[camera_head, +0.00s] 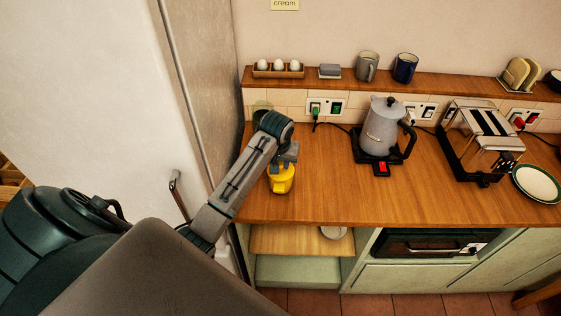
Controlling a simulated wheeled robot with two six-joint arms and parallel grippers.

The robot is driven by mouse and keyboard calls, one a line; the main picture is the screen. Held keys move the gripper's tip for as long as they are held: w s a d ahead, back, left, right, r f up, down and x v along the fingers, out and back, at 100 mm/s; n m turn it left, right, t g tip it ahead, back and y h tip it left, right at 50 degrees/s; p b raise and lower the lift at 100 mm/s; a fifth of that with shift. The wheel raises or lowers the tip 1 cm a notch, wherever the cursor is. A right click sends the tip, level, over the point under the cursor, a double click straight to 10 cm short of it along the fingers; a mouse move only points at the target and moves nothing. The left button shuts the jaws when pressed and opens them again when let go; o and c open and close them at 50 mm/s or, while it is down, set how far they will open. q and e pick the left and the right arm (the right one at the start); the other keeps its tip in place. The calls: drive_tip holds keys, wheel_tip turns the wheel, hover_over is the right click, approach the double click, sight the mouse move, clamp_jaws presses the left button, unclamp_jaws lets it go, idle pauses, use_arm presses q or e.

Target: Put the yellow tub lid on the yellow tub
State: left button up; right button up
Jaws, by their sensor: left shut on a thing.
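The yellow tub (281,182) stands on the wooden counter near its front edge, left of centre. I cannot tell whether the lid is seated or just above the rim. My right gripper is not in view.
A grey kettle (380,130) stands on its black base to the right, with a toaster (478,140) and a plate (537,183) beyond. A dark green container (262,108) is behind my arm. A tall pale fridge (90,90) borders the left. Counter between tub and kettle is clear.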

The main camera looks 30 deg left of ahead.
use_arm(q)
drive_tip(key=o, duration=1.1)
drive_tip(key=shift+c, duration=0.2)
drive_tip(key=shift+r, duration=0.1)
drive_tip(key=shift+s+d+r, duration=0.1)
drive_tip(key=shift+s+r, duration=0.05)
drive_tip(key=shift+r, duration=0.35)
drive_tip(key=shift+v, duration=1.5)
drive_tip(key=shift+r, duration=0.1)
